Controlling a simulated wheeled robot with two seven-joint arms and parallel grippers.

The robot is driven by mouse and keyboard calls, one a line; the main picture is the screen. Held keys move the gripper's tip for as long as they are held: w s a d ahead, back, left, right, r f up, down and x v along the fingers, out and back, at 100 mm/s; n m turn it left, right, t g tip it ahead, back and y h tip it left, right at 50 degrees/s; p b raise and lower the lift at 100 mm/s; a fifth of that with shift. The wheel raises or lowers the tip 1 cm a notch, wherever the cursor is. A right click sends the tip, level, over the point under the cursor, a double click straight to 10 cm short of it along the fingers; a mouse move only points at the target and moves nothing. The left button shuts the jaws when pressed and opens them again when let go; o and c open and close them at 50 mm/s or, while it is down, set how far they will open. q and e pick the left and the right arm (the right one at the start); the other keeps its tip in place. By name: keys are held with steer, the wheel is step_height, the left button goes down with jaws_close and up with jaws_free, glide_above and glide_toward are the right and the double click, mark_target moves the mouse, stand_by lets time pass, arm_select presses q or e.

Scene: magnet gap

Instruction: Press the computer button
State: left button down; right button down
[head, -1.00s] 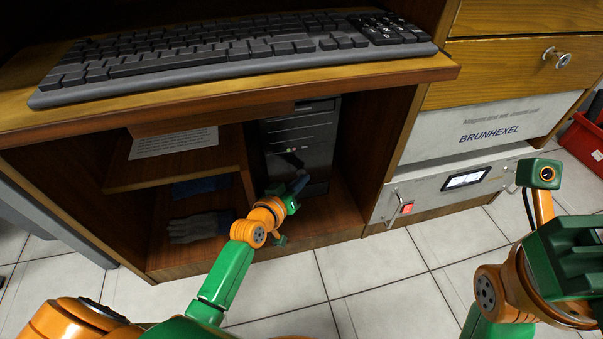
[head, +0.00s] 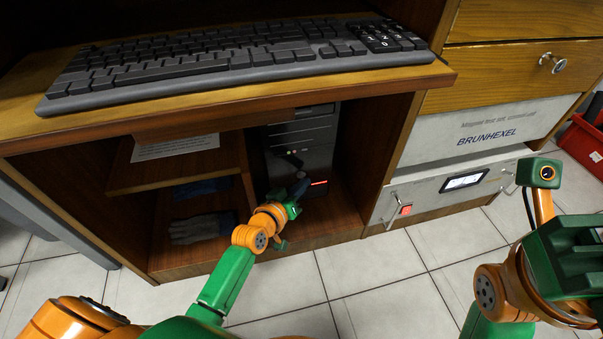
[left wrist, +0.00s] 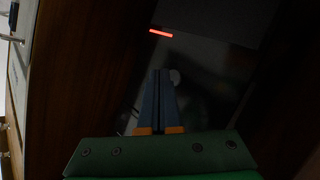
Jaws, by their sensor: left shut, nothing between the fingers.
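The computer (head: 306,152) is a dark tower standing in the lower compartment of the desk. A red light (head: 319,183) glows on its front, and it also shows in the left wrist view (left wrist: 161,33). My left gripper (head: 303,183) is shut and empty, with its fingertips close to the tower's front. In the left wrist view a round pale button (left wrist: 175,76) shows right beside the blue fingertips (left wrist: 161,74). I cannot tell whether the fingertips touch it. My right gripper is not clearly in view; green and orange arm parts of mine show at the right.
A keyboard (head: 235,58) lies on the wooden desk top (head: 400,80) above the compartment. A glove (head: 202,228) and a paper (head: 176,147) lie left of the tower. A grey unit with a red switch (head: 406,210) stands to the right. The tiled floor in front is clear.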

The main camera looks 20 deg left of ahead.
arm_select(q)
steer(key=s+d+p, duration=0.2)
steer(key=s, duration=0.1)
steer(key=s+d+p, duration=0.1)
steer(key=s, duration=0.1)
steer(key=shift+d, duration=0.15)
stand_by(0.3)
